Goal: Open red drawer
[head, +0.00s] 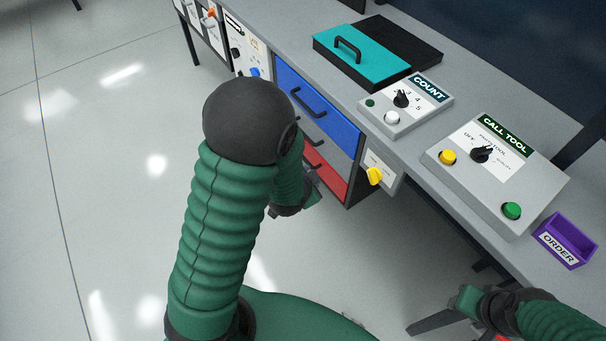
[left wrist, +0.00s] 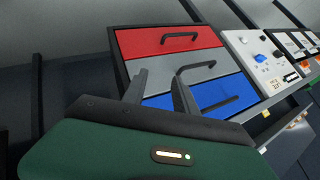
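The red drawer (head: 328,180) is the lowest of three in a cabinet under the bench, and looks shut. My left arm partly covers it in the head view. In the left wrist view the picture is upside down, so the red drawer (left wrist: 140,43) is at the top, with its black handle (left wrist: 180,38) clear of my fingers. My left gripper (left wrist: 158,88) is open and empty; its fingers point at the cabinet, near the grey drawer's handle (left wrist: 196,67) in the picture. It also shows beside the cabinet in the head view (head: 311,196). My right gripper (head: 462,301) is low at the right.
The blue drawer (head: 330,108) is on top, the grey drawer (head: 337,151) in the middle. A panel with a yellow knob (head: 375,176) sits right of the cabinet. COUNT (head: 420,98) and CALL TOOL (head: 520,180) boxes stand on the bench. The floor at left is clear.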

